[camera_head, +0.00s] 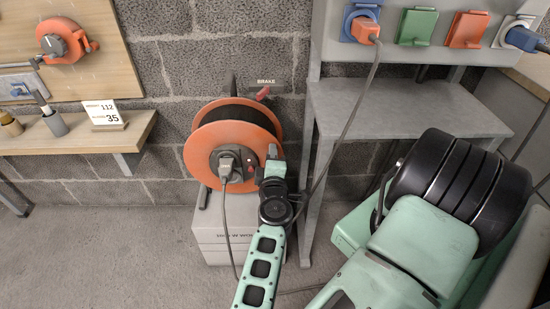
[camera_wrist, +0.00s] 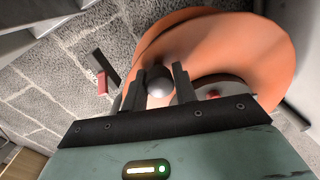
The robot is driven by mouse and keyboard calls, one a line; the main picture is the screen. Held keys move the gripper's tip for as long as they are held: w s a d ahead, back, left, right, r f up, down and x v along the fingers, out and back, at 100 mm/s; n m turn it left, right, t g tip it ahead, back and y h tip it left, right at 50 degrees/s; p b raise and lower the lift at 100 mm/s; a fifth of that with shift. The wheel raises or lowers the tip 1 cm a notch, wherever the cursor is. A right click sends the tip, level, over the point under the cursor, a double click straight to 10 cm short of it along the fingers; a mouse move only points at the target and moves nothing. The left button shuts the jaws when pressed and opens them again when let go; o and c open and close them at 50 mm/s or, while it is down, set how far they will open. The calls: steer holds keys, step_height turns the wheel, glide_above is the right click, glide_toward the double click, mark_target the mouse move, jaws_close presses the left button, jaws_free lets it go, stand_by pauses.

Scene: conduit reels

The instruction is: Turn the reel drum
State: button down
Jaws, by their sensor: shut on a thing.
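The reel drum (camera_head: 203,138) has orange flanges with dark cable wound between them. It stands upright on a grey box by the block wall. A dark plug (camera_head: 226,163) sits in its hub, with a cable hanging down. In the wrist view the orange flange (camera_wrist: 235,45) fills the upper right. My gripper (camera_head: 272,154) is at the right edge of the front flange. In the wrist view my gripper (camera_wrist: 161,84) has its two dark fingers closed on a rounded grey knob (camera_wrist: 158,78) at the flange. The fingers hide part of the knob.
A red brake lever (camera_head: 262,93) under a "BRAKE" label is on the wall above the reel. A grey bench (camera_head: 405,108) with coloured sockets stands at right; a cable runs down from one. A wooden shelf (camera_head: 75,138) is at left. The floor at left is clear.

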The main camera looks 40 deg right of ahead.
steer(key=c, duration=1.4)
jaws_free()
step_height(320, 180, up, 10)
steer(key=p, duration=0.5)
